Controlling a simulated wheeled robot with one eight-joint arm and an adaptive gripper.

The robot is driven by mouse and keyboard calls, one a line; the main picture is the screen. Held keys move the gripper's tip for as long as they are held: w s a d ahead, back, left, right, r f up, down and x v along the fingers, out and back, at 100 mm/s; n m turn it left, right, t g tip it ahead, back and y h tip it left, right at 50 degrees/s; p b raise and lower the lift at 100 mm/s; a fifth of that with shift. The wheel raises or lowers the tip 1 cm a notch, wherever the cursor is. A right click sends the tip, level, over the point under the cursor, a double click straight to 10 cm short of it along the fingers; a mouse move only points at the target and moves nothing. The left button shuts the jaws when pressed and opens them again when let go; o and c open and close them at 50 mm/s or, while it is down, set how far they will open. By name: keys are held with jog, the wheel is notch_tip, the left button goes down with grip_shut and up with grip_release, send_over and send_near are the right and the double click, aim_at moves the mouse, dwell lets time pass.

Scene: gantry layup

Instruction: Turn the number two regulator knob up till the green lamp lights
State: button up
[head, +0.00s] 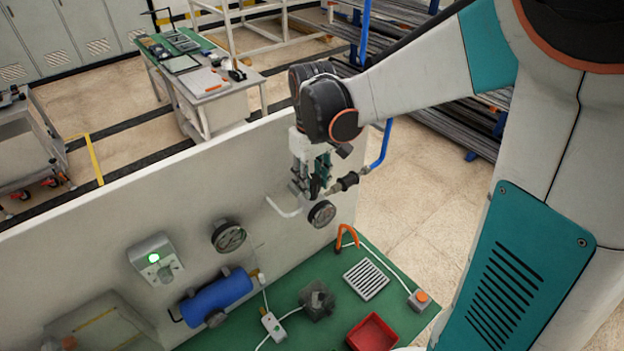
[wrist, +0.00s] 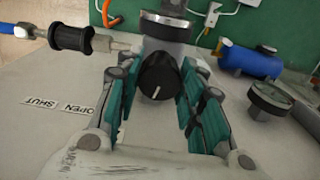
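A black regulator knob (wrist: 158,77) with a white pointer line sits between the two teal fingers of my gripper (wrist: 158,90) in the wrist view. The fingers stand close on both sides of it; whether the pads press on it is unclear. In the head view my gripper (head: 312,185) is at the white panel, above a round gauge (head: 321,213), and hides most of the knob. The gauge's rim also shows in the wrist view (wrist: 166,22). No number is readable on the regulator. A green lamp (head: 153,258) glows on a white box on the panel.
A second gauge (head: 228,236) and a blue cylinder (head: 216,296) are left of the regulator. A black fitting (head: 346,181) with a blue hose is just right of my gripper. The green bench holds a red tray (head: 371,333) and a grille (head: 366,279).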

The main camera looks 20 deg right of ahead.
aim_at(312, 180)
jog(key=shift+o, duration=1.2)
notch_tip(312, 180, up, 12)
jog(key=shift+s, duration=0.1)
